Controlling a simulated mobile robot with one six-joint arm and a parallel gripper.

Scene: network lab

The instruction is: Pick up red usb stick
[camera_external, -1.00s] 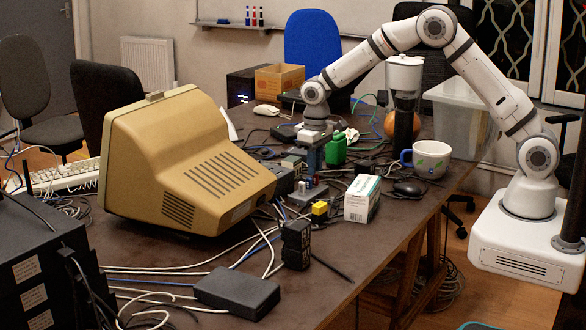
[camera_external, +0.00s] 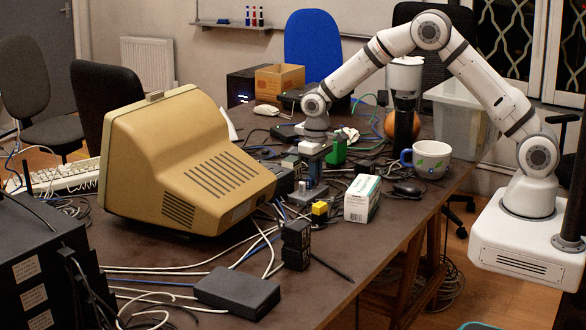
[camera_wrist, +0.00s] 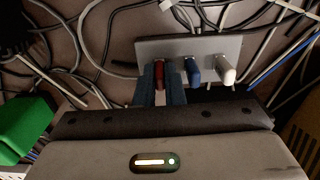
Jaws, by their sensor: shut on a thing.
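The red usb stick (camera_wrist: 159,74) stands between the two blue-grey fingers of my gripper (camera_wrist: 160,92) in the wrist view. My gripper is shut on it. The stick lines up with a blue stick (camera_wrist: 193,70) and a white stick (camera_wrist: 225,72) on a grey hub (camera_wrist: 215,47). Whether its lower end is still in the hub cannot be told. In the external view my gripper (camera_external: 311,165) points down among the clutter in the middle of the table, and the red stick cannot be made out there.
A green object (camera_external: 337,152) stands close to my gripper. A white-and-green box (camera_external: 361,198), a yellow block (camera_external: 320,208) and a mug (camera_external: 428,159) are to the right or in front. A beige monitor (camera_external: 190,165) stands to the left. Many cables cover the table.

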